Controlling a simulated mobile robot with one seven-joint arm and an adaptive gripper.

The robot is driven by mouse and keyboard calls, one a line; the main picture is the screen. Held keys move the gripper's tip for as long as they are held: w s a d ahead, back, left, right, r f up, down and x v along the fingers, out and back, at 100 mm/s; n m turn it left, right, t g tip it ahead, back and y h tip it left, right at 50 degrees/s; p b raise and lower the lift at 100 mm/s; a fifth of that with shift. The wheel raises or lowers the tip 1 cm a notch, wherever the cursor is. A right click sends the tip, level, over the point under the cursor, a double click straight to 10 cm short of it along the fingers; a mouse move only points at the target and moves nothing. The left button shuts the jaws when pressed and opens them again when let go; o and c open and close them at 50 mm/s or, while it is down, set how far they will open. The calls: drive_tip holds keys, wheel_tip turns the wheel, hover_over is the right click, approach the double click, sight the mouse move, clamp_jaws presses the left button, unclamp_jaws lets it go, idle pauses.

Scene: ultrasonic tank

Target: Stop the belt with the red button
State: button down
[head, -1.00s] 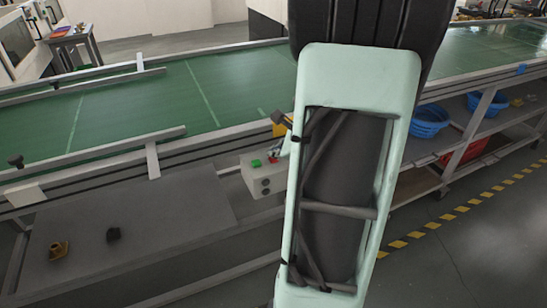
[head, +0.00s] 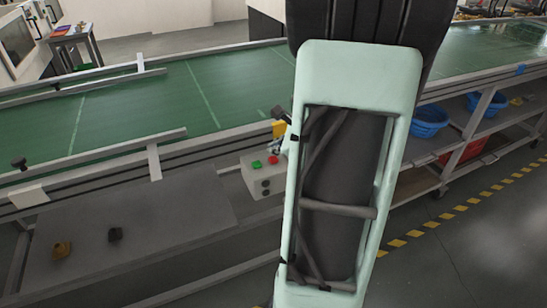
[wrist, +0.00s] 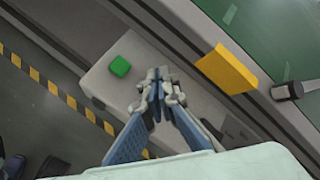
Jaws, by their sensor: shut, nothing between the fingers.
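A light grey control box (head: 266,182) is mounted on the near side of the belt frame. On its top are a green button (head: 257,163) and a red button (head: 273,160). In the wrist view I see the box top (wrist: 110,88) and the green button (wrist: 119,66), left of my gripper (wrist: 160,76). My gripper is shut and empty, over the box top. The red button does not show in the wrist view; the fingers cover that part of the box. In the head view my arm hides most of the gripper.
The green belt (head: 215,90) runs behind the box. A yellow block-shaped part (wrist: 227,68) and a dark knob (wrist: 287,91) are beside it in the wrist view. Blue bins (head: 430,120) sit on the right shelf.

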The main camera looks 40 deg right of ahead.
sight(275, 160)
wheel_tip(275, 160, up, 5)
drive_tip(key=p, duration=0.3)
drive_tip(key=shift+p, duration=0.3)
drive_tip(key=shift+f, duration=0.1)
idle(0.4)
